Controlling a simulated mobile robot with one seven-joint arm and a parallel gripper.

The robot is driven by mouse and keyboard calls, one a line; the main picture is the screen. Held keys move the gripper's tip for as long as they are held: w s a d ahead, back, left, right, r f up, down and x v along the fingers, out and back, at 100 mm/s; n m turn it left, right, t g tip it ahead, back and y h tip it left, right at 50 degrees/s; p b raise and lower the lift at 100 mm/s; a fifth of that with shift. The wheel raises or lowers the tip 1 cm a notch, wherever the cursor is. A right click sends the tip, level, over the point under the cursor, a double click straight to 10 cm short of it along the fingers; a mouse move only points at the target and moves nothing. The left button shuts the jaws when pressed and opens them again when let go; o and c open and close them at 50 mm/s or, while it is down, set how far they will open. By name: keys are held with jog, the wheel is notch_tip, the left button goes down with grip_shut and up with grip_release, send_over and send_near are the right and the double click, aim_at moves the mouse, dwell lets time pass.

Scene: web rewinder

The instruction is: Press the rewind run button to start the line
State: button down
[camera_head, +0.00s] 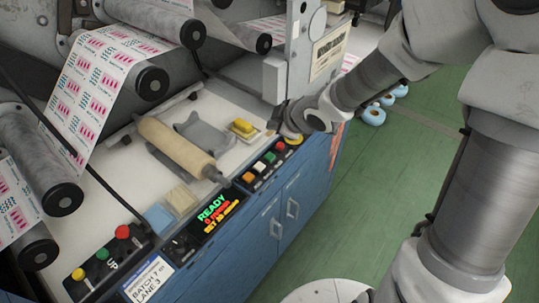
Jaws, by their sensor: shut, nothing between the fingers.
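A black button strip (265,166) runs along the front edge of the rewinder. It bears an orange button (248,177), a white button (259,167), a green button (269,158) and a red button (281,147), with a yellow-based button at its far end. Labels are too small to read, so I cannot tell which is the rewind run button. My gripper (288,128) is shut and empty at the strip's far end, close to the red and yellow-based buttons. Whether it touches anything is unclear. A display (212,216) shows READY in green.
A wooden roller (175,148), a grey object (203,133) and a yellow block (242,128) lie on the white deck. A second panel with a red button (122,232) is at the lower left. Printed web rollers hang above. Green floor at the right is mostly open, with blue-white rolls (372,115).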

aim_at(273, 158)
jog(key=shift+f+b, duration=4.25)
jog(key=shift+f, duration=0.1)
jog(key=shift+f+b, duration=0.3)
jog(key=shift+f, duration=0.1)
